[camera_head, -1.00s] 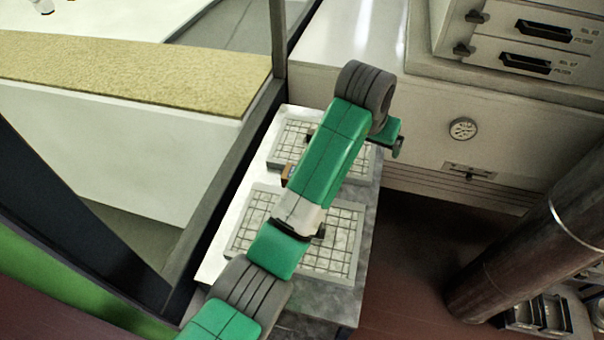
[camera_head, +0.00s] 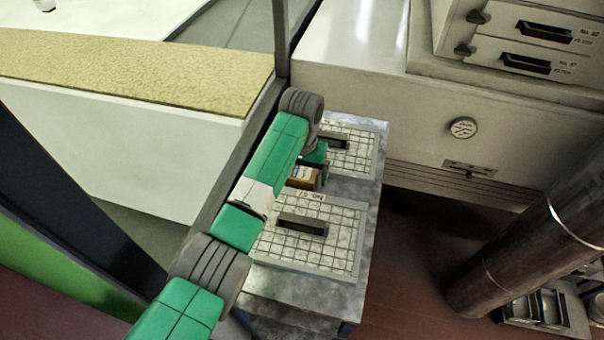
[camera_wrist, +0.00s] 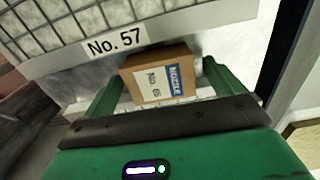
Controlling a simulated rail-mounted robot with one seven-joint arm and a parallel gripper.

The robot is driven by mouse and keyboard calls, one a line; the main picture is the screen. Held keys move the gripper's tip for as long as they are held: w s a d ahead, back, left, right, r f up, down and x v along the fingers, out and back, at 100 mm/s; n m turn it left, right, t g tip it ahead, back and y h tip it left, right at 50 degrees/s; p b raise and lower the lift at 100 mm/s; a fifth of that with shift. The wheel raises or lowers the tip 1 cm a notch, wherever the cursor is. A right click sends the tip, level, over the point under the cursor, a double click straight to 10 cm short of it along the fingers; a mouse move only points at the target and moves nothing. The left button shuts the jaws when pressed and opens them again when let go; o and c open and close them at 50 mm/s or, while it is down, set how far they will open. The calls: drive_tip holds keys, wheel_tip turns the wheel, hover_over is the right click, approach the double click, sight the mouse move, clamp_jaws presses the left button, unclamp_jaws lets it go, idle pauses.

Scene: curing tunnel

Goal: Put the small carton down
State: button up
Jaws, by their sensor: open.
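The small carton (camera_head: 305,177) is a brown box with a white and blue label. In the head view it is between two gridded trays on a grey bench, partly hidden by my arm. In the wrist view the carton (camera_wrist: 158,80) is between the two green fingers of my gripper (camera_wrist: 163,72), its label facing the camera. My gripper is open around it, and a gap shows beside the right finger. The head view shows my gripper (camera_head: 319,162) just beyond the carton. I cannot tell exactly how the carton's underside meets the bench.
A near tray (camera_head: 340,240) and a far tray (camera_head: 365,150) lie on the bench (camera_head: 300,290), each with a dark slot. A plate marked No. 57 (camera_wrist: 110,43) borders a tray in the wrist view. A dark post stands left; a white cabinet (camera_head: 420,140) stands behind.

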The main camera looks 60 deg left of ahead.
sight(302, 173)
drive_tip(key=shift+f, duration=0.4)
drive_tip(key=c, duration=1.2)
wheel_tip(302, 173, up, 10)
drive_tip(key=shift+r+b, duration=0.1)
drive_tip(key=shift+b, duration=0.55)
